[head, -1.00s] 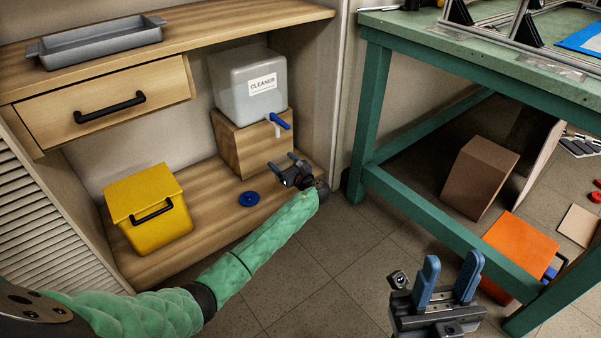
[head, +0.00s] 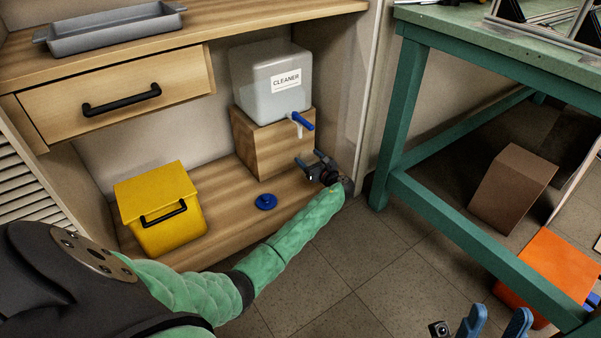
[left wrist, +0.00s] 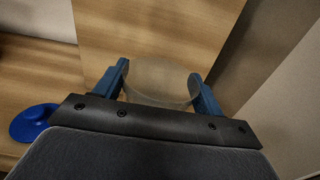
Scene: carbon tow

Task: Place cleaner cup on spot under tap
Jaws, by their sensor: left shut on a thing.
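The translucent cup (left wrist: 160,85) sits between the two blue fingers of my left gripper (left wrist: 158,82) in the left wrist view, its round rim facing the camera. My left gripper (head: 310,158) is shut on it; in the head view the cup is hard to make out. The cleaner tank (head: 270,95) stands on a wooden block (head: 265,145), with a tap (head: 303,122) with a blue handle at its lower front. My left gripper is below the tap, in front of the block. No marked spot can be made out. My right gripper (head: 495,322) is open and empty at the bottom edge, partly cut off.
A blue disc (head: 265,202) lies on the wooden shelf (head: 225,215), left of my left gripper. A yellow bin (head: 160,210) stands further left. The cabinet side wall (head: 355,100) is close on the right. A green workbench (head: 440,205) stands beyond it, with boxes underneath.

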